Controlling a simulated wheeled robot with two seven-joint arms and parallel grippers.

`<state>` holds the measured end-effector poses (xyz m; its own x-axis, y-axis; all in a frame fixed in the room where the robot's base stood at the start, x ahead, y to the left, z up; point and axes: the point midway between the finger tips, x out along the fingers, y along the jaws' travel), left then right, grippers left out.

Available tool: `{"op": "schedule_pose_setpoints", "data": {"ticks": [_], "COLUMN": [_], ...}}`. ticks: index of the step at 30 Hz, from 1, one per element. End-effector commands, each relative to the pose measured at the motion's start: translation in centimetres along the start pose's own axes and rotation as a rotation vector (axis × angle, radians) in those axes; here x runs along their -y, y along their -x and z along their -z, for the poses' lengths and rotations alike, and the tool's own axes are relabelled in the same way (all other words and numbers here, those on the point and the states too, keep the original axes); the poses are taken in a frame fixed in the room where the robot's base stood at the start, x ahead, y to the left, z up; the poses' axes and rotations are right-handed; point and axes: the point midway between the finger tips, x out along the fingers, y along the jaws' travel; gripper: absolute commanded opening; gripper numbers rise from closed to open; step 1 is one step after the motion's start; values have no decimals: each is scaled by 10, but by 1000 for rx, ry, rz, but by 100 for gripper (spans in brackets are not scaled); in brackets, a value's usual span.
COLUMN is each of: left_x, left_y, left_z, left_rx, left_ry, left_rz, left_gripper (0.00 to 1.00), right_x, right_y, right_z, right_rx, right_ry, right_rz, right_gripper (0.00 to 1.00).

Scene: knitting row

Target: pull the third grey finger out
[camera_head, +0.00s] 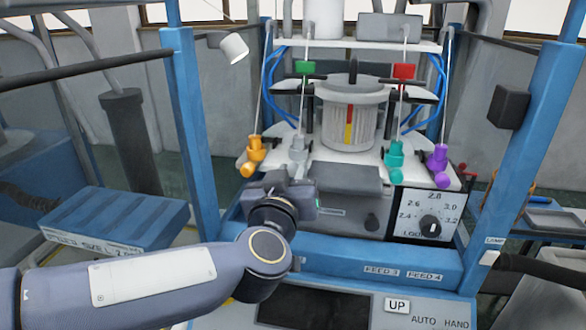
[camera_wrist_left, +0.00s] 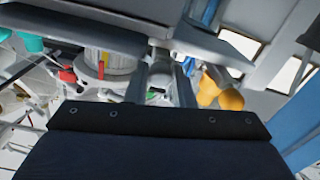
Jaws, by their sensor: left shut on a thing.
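The grey finger (camera_head: 298,149) stands in the row at the front of the knitting machine, between an orange finger (camera_head: 254,154) and the central cylinder. My left gripper (camera_head: 297,172) reaches it from the front and is shut on it, low down. The gripper body hides the finger's lower end. In the left wrist view my left gripper (camera_wrist_left: 161,72) shows with its jaws close around a grey part; the exact contact is hard to see. The orange finger (camera_wrist_left: 215,92) is close beside it there. My right gripper is not in view.
A teal finger (camera_head: 395,160) and a purple finger (camera_head: 437,160) stand to the right of the cylinder (camera_head: 346,115). Green (camera_head: 303,68) and red (camera_head: 403,72) parts sit above. A dial panel (camera_head: 430,217) is at the right; blue posts (camera_head: 190,130) flank the machine.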

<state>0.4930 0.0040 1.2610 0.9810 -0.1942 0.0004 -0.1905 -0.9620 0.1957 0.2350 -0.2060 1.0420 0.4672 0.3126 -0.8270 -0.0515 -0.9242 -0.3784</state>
Motion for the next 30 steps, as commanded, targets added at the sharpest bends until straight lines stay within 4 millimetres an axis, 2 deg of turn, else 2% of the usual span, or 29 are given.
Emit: {"op": "schedule_pose_setpoints", "data": {"ticks": [1,4,12,13,18,26,30], "left_x": [-1,-1,0,0,0,0,0], "left_y": [9,18,20,20,20,20,33], "left_z": [2,1,-2,-2,-1,-1,0], "left_rx": [2,2,3,4,3,2,0], "left_ry": [-1,-1,-1,-1,-1,-1,0], "left_rz": [-3,-2,-2,-2,-2,-1,-3], "left_gripper": [0,0,0,25,44,44,44], "right_x": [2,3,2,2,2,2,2], "right_y": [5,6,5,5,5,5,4], "right_z": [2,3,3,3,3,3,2], "right_rx": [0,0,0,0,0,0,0], "right_ry": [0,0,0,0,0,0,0], "right_rz": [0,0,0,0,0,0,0], "right_gripper": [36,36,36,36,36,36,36]}}
